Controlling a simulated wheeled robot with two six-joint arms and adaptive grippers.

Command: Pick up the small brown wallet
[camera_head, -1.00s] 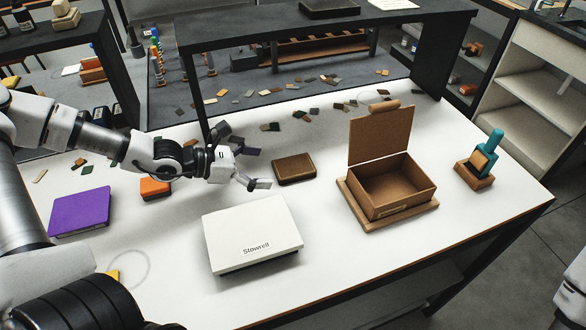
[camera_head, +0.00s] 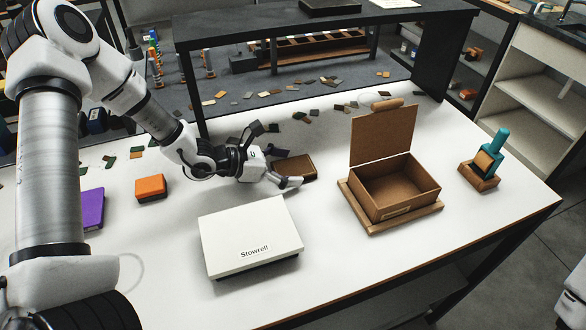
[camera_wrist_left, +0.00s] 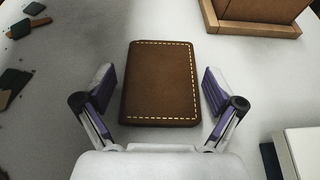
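The small brown wallet (camera_head: 297,167) lies flat on the white table, with light stitching that shows in the left wrist view (camera_wrist_left: 160,82). My left gripper (camera_head: 290,167) is open and empty of grip. In the left wrist view its two fingers (camera_wrist_left: 160,95) stand on either side of the wallet, with a gap on both sides. In the head view the near finger and palm partly cover the wallet's left end. My right gripper does not show in either view.
An open brown box (camera_head: 405,192) with a raised lid stands to the right of the wallet. A white Stowrell box (camera_head: 250,232) lies in front. An orange block (camera_head: 150,187), a purple item (camera_head: 93,208) and a teal-handled stamp (camera_head: 488,158) are also on the table.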

